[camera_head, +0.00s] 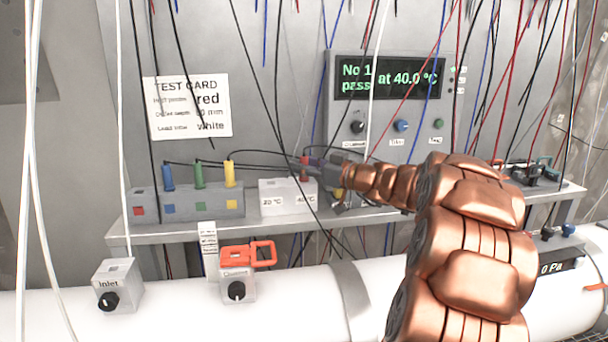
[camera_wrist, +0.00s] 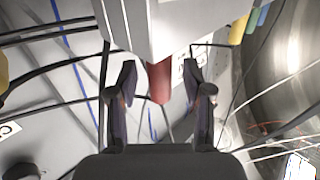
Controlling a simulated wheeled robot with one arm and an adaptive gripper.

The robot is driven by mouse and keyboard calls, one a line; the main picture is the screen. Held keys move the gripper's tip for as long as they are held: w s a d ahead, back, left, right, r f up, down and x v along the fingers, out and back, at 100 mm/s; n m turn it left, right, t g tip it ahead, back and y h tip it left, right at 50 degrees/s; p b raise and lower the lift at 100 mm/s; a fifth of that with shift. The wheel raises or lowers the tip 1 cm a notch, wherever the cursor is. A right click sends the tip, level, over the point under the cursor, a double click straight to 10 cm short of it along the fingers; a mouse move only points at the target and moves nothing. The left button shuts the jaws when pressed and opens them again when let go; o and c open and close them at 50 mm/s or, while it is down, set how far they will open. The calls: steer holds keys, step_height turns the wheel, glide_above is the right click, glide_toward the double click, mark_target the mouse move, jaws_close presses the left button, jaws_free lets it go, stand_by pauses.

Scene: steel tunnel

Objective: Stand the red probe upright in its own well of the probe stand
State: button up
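The red probe (camera_head: 304,166) stands in the 40 °C side of the white block (camera_head: 277,197). In the wrist view the red probe (camera_wrist: 160,82) shows between my fingers, with a gap on each side. My gripper (camera_wrist: 161,88) is open; in the head view my gripper (camera_head: 325,178) is just right of the probe, and its fingertips are hard to make out. The grey probe stand (camera_head: 187,205) is to the left. Its red-marked well at the left end is empty. The blue (camera_head: 168,177), green (camera_head: 199,174) and yellow (camera_head: 230,174) probes stand upright in its other wells.
Thin black leads loop over the stand and block. Many hanging cables cross the space. A test card (camera_head: 188,107) and a display unit (camera_head: 390,95) are behind the shelf (camera_head: 185,231). A white pipe (camera_head: 180,312) with boxes and an orange padlock (camera_head: 262,253) is in front.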

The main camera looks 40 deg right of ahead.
jaws_close()
stand_by(0.4)
